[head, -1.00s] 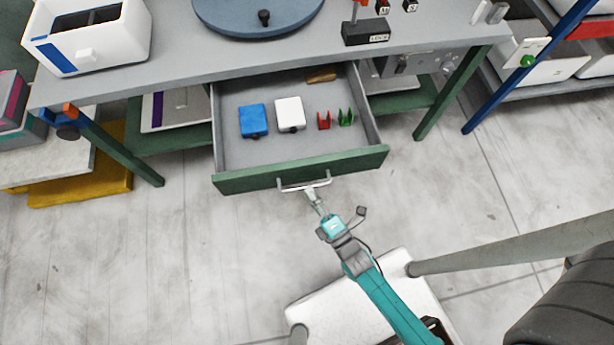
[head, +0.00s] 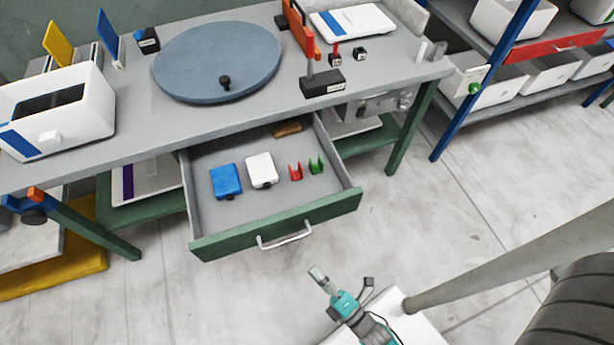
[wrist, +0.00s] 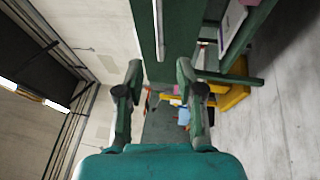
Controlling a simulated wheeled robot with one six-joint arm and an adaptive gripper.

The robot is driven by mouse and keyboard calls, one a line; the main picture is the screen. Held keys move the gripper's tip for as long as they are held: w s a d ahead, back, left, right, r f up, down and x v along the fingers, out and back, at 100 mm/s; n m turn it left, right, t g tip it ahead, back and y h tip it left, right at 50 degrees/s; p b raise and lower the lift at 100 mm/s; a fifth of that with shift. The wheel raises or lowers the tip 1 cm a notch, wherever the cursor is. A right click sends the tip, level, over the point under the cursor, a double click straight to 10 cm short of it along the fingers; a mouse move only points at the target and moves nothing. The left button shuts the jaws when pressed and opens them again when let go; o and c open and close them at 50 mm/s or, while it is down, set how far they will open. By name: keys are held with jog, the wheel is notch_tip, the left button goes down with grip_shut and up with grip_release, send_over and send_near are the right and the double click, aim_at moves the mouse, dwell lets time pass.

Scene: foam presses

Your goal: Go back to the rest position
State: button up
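My gripper (head: 320,280) is in front of the open drawer (head: 277,225), below its handle (head: 285,237) in the head view, with a strip of floor showing between them. In the wrist view my gripper (wrist: 158,78) has its two dark green fingers spread apart with nothing held between them. The green drawer front (wrist: 185,35) and its pale handle (wrist: 157,28) show beyond the fingers.
The drawer holds a blue box (head: 225,181), a white box (head: 262,170), a red clip (head: 296,171) and a green clip (head: 316,165). The workbench (head: 135,128) carries a blue round plate (head: 215,60). A blue-framed shelf (head: 470,100) stands right. Floor in front is clear.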

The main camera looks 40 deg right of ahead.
jog(key=shift+s, duration=0.1)
jog(key=s+d+r+m+g+h, duration=0.1)
jog(key=s+r+m+g, duration=0.1)
jog(key=s+r+m, duration=0.4)
jog(key=s+d+r+m+g+h, duration=0.1)
jog(key=s+r+m, duration=0.6)
jog(key=r+m, duration=0.7)
jog(key=shift+d+r+g+h, duration=0.4)
jog(key=shift+d+g, duration=0.05)
jog(key=shift+g, duration=0.55)
